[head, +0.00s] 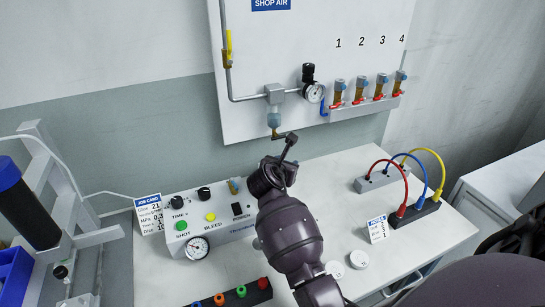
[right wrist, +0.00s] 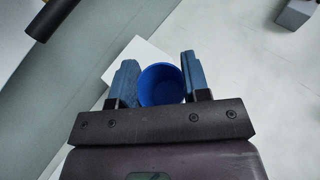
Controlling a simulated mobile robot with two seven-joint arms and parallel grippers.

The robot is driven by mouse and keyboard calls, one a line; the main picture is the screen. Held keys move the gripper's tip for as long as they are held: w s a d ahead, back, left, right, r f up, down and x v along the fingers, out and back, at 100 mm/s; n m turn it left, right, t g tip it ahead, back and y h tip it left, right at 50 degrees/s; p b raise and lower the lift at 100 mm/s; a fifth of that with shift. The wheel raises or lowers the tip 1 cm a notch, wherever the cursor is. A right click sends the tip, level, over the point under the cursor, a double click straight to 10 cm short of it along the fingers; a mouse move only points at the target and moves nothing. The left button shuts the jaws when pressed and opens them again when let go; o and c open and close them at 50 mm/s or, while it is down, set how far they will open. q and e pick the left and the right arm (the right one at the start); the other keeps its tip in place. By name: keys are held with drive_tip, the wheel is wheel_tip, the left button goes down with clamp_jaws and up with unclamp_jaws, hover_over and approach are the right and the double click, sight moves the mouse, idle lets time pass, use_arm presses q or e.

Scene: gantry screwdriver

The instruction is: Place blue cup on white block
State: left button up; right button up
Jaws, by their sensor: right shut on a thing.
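My right gripper (right wrist: 159,62) is shut on the blue cup (right wrist: 160,88), with one blue-grey finger on each side of it. The right wrist view looks into the cup's round mouth. The white block (right wrist: 140,52) shows behind and beyond the cup, partly hidden by the cup and the left finger. I cannot tell the gap between cup and block. In the head view a dark purple arm of mine reaches up over the bench; cup and block are not seen there. My left gripper is not in view.
On the white bench stand a control box (head: 213,220) with a gauge and a cable stand (head: 414,212) with coloured leads. A small card (head: 378,229) and white round lids (head: 358,259) are at the right. A shop-air panel (head: 250,60) is behind. A dark cylinder (right wrist: 50,18) shows upper left.

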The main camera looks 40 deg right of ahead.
drive_tip(key=w, duration=0.2)
drive_tip(key=w+d+b, duration=0.1)
drive_tip(key=w, duration=0.1)
drive_tip(key=shift+w+f, duration=0.1)
drive_tip(key=shift+w, duration=0.45)
drive_tip(key=w, duration=0.1)
drive_tip(key=b, duration=0.1)
drive_tip(key=w+f, duration=0.1)
drive_tip(key=shift+w+d, duration=0.35)
drive_tip(key=shift+d, duration=0.05)
drive_tip(key=shift+s+f+b, duration=0.1)
drive_tip(key=shift+f+b, duration=0.25)
drive_tip(key=shift+b, duration=0.05)
drive_tip(key=shift+r, duration=0.15)
